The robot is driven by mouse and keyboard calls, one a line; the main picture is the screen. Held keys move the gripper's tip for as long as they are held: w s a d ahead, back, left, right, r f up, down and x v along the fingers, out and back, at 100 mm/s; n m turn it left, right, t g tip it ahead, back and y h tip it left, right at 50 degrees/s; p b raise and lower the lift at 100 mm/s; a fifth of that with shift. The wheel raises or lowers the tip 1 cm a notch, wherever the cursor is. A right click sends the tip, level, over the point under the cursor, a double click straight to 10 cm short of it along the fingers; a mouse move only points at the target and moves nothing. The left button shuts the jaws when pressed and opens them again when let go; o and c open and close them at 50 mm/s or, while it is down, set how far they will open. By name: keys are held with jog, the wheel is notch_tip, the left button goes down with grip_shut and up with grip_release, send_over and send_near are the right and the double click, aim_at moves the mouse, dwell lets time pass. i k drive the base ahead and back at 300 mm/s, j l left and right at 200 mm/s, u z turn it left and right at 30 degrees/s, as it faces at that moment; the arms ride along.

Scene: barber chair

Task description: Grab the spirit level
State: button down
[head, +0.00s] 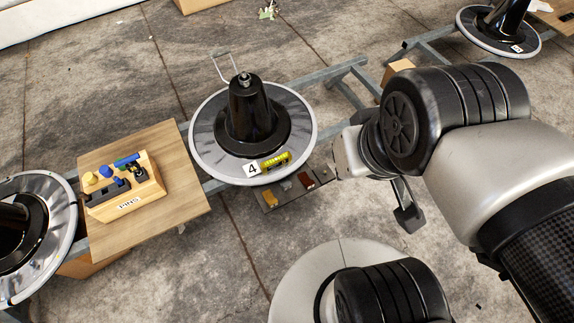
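The spirit level is most likely the small yellow bar (275,161) with dark details. It lies on the front rim of the round grey chair base (205,147) in the middle of the head view, just right of a white tag marked 4 (252,169). My gripper (406,212) is partly in view to the right of and below the yellow bar, well apart from it. One dark finger shows below my wrist. The rest of the gripper is hidden or unclear, so its opening cannot be read. Nothing is seen held in it.
A black column (248,118) rises from the chair base behind the bar. A small grey shelf (290,196) with coloured pieces sits below the rim. Left is a wooden board (188,195) with a PINS block (128,203). Grey rails (318,77) link several bases.

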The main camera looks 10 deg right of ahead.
aim_at(281, 159)
jog(key=k+l+u, duration=0.2)
jog(key=l, duration=0.15)
jog(key=l+u, duration=0.2)
jog(key=l, duration=0.2)
jog(key=k+l+u, duration=0.2)
jog(key=i+l+u, duration=0.25)
jog(key=i+l, duration=0.15)
jog(key=i, duration=0.25)
jog(key=i+l+u, duration=0.2)
jog(key=i+l, duration=0.35)
jog(key=u, duration=1.2)
